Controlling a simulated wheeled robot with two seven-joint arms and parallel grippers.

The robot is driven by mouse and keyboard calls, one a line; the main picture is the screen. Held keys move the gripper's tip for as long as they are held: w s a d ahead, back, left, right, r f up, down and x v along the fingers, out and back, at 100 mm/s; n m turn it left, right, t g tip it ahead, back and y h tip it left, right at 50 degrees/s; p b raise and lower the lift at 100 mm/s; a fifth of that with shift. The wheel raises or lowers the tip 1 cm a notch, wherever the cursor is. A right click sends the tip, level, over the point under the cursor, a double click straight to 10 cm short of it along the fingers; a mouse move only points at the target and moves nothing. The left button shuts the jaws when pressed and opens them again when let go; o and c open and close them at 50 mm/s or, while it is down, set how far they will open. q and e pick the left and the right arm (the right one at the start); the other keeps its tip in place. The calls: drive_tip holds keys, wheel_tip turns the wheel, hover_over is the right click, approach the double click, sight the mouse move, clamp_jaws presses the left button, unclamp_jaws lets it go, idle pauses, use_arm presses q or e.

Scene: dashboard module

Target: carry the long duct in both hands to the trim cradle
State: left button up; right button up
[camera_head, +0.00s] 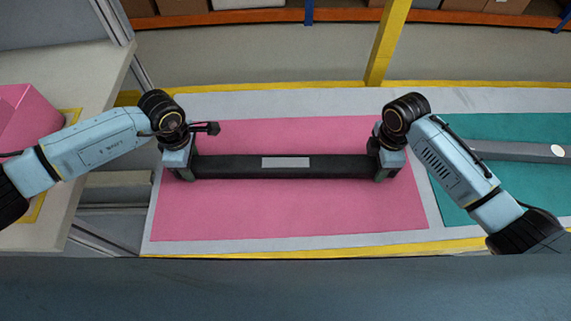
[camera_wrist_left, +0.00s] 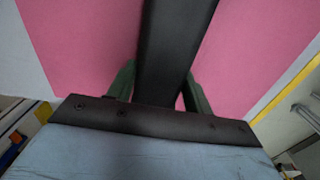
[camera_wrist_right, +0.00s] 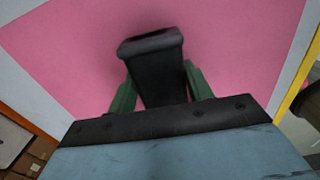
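The long duct (camera_head: 225,166) is a dark straight bar with a pale label, lying crosswise over the pink mat. My left gripper (camera_head: 183,172) is at its left end and my right gripper (camera_head: 388,172) at its right end. In the left wrist view the green fingers (camera_wrist_left: 160,80) flank the duct (camera_wrist_left: 172,45) and appear to press its sides. In the right wrist view the fingers (camera_wrist_right: 158,80) flank the duct (camera_wrist_right: 158,75) the same way, near its open end. Whether the duct touches the mat is unclear. I cannot identify the trim cradle.
The pink mat (camera_head: 290,215) is otherwise clear. To the right, a teal mat (camera_head: 510,185) bears a grey bar (camera_head: 515,151). A yellow post (camera_head: 387,45) stands behind. At left are a pale table (camera_head: 55,215) and a pink box (camera_head: 25,120).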

use_arm(q)
drive_tip(key=c, duration=0.5)
use_arm(e)
drive_tip(key=c, duration=0.5)
use_arm(q)
drive_tip(key=shift+o, duration=0.2)
use_arm(e)
drive_tip(key=shift+o, duration=0.2)
use_arm(q)
drive_tip(key=shift+r, duration=0.15)
use_arm(e)
drive_tip(key=shift+r, duration=0.15)
